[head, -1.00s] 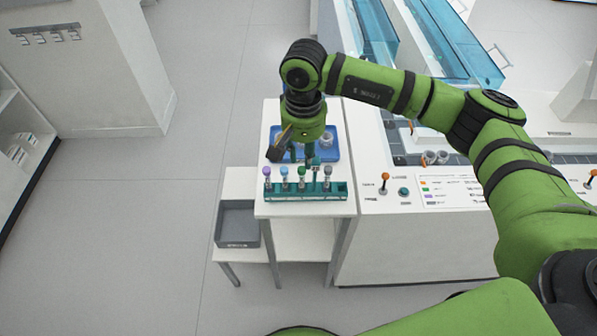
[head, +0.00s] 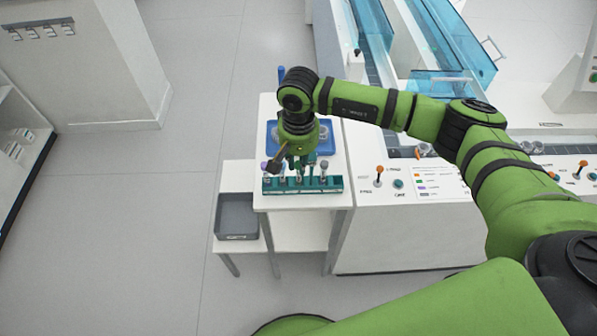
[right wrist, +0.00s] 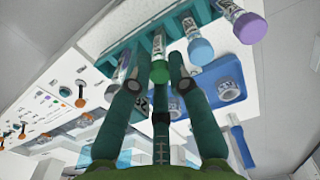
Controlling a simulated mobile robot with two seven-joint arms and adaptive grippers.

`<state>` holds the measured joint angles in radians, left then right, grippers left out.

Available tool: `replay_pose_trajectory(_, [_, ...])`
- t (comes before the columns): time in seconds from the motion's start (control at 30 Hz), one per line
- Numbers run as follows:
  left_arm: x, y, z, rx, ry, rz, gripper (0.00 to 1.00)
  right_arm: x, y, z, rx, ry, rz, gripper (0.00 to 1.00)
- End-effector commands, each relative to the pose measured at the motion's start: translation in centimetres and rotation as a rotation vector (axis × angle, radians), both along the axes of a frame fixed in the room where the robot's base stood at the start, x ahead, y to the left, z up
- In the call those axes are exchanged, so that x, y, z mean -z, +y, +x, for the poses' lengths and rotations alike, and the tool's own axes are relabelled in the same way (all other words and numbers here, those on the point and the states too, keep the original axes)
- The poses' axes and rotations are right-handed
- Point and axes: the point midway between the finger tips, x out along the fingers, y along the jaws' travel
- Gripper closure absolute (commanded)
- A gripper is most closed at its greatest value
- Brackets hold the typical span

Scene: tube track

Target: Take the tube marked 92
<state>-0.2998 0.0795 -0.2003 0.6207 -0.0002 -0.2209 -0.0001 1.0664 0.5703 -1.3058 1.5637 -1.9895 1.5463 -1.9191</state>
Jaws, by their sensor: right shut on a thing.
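A teal rack (head: 335,184) stands at the front edge of a small white table and holds capped tubes in a row. In the right wrist view these are a grey-capped (right wrist: 111,93), a green-capped (right wrist: 159,72), a blue-capped (right wrist: 200,51) and a purple-capped tube (right wrist: 249,27). My right gripper (right wrist: 157,78) points down at the rack, its fingers shut around the green-capped tube. In the head view the right gripper (head: 298,164) partly hides the row. The tubes' markings are too small to read. My left gripper is not in view.
A blue tray (head: 326,146) with round white items lies behind the rack. A grey bin (head: 237,237) sits lower left. A control panel with orange levers (head: 379,172) stands to the right. Open floor lies to the left.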

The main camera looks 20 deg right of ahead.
Motion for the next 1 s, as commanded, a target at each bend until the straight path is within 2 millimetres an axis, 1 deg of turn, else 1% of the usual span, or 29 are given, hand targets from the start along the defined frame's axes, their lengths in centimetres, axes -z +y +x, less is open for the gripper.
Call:
replay_pose_trajectory(0.2, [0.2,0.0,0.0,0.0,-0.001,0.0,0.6,-0.4,0.0,0.1,0.001,-0.002,0.0,0.98])
replay_pose_trajectory(0.37, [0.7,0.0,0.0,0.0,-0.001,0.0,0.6,-1.7,0.0,0.1,0.0,-0.004,0.002,0.98])
replay_pose_trajectory(0.47, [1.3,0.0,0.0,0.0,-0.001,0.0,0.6,-3.2,0.0,0.2,-0.001,-0.006,0.001,0.98])
replay_pose_trajectory(0.57, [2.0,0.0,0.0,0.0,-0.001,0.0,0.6,-5.1,0.0,0.2,0.0,-0.008,0.002,0.98])
replay_pose_trajectory(0.9, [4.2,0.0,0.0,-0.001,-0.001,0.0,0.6,-12.6,0.0,0.1,-0.001,-0.008,0.001,0.98])
replay_pose_trajectory(1.0, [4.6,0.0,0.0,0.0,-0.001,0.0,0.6,-14.5,0.0,0.1,0.0,-0.005,0.001,0.98])
